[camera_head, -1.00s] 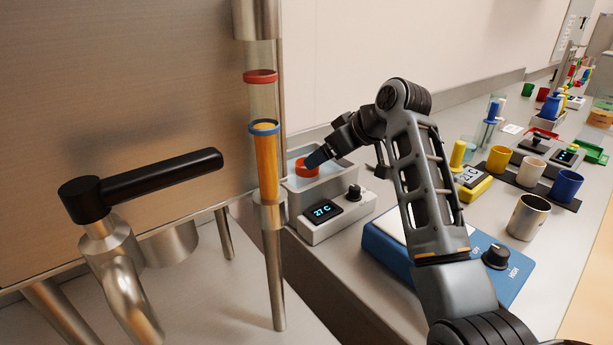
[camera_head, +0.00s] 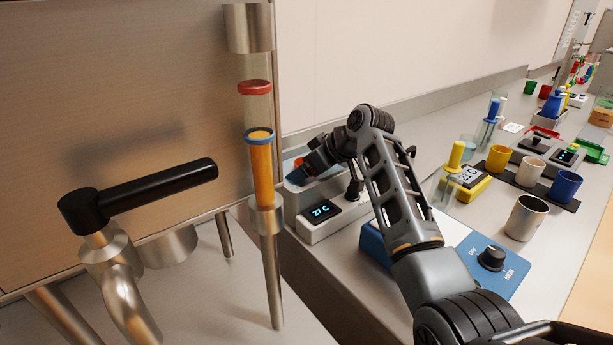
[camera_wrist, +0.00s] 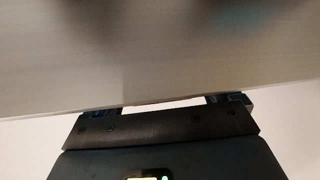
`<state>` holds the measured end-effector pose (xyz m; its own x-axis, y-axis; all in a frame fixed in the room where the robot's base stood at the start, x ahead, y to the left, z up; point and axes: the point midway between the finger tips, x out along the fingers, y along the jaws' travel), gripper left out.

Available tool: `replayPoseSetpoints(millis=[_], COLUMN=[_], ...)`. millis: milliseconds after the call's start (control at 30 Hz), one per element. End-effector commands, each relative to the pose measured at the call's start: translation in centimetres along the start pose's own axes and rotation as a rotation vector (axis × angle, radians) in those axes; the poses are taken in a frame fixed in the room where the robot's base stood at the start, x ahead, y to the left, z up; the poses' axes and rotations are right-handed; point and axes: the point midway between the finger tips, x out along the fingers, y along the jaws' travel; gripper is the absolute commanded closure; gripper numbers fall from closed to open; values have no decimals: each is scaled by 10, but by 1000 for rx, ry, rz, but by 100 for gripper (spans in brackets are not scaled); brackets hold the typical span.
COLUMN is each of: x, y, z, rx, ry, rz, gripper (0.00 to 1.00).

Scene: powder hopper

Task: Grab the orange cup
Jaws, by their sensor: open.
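The cup cannot be made out there.
A glass column with orange powder (camera_head: 262,172) stands just left of the bath. A black-handled valve (camera_head: 150,190) is farther left. A blue hotplate (camera_head: 491,258) lies under my arm.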

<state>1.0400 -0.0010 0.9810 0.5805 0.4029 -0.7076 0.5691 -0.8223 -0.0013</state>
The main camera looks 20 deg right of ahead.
Motion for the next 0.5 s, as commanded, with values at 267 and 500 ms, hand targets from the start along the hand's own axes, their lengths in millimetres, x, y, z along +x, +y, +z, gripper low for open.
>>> replayPoseSetpoints(millis=[267, 500], x=[0, 0], y=[0, 0], z=[0, 0], rx=[0, 0], ry=[0, 0], rz=[1, 1], gripper=[23, 46])
